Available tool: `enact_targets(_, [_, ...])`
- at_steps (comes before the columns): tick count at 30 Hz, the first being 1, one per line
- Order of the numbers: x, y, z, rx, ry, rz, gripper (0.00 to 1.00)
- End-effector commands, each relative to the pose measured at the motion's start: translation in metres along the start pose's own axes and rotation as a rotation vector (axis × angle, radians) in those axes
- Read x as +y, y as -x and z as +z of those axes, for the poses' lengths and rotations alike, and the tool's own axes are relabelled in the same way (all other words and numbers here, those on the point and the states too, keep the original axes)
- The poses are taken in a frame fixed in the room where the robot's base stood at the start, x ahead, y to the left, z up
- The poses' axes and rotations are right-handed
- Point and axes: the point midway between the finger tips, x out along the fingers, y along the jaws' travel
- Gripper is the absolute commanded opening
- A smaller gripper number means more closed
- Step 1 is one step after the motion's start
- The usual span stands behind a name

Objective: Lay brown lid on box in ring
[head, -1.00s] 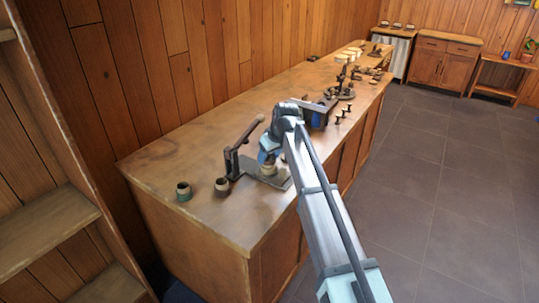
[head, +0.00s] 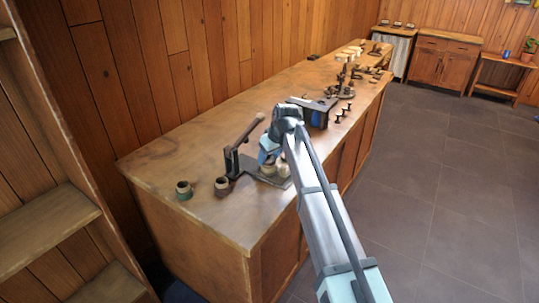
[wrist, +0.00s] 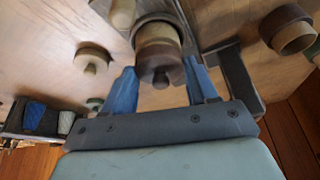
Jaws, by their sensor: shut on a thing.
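My gripper (wrist: 160,72) is shut on the brown lid (wrist: 159,66), its two blue fingers on either side of the rim. The lid's small knob faces the wrist camera. Directly beyond the lid in the wrist view is a pale round box (wrist: 157,36); the lid hides part of it. I cannot tell whether lid and box touch.
A lever stand (head: 236,160) rises left of the gripper. Two small round pots, one greenish (head: 184,190) and one brown (head: 221,187), stand further left on the bench (head: 200,225). A pale lid with a knob (wrist: 93,60) lies nearby. The front of the bench is clear.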

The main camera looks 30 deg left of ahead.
Motion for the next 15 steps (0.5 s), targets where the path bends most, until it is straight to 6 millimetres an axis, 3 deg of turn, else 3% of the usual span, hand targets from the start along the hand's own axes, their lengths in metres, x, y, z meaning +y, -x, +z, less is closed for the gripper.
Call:
enact_targets(14, [0.0000, -0.0007, 0.0002, 0.000, 0.000, 0.000, 0.29])
enact_targets(15, [0.0000, -0.0007, 0.0002, 0.000, 0.000, 0.000, 0.60])
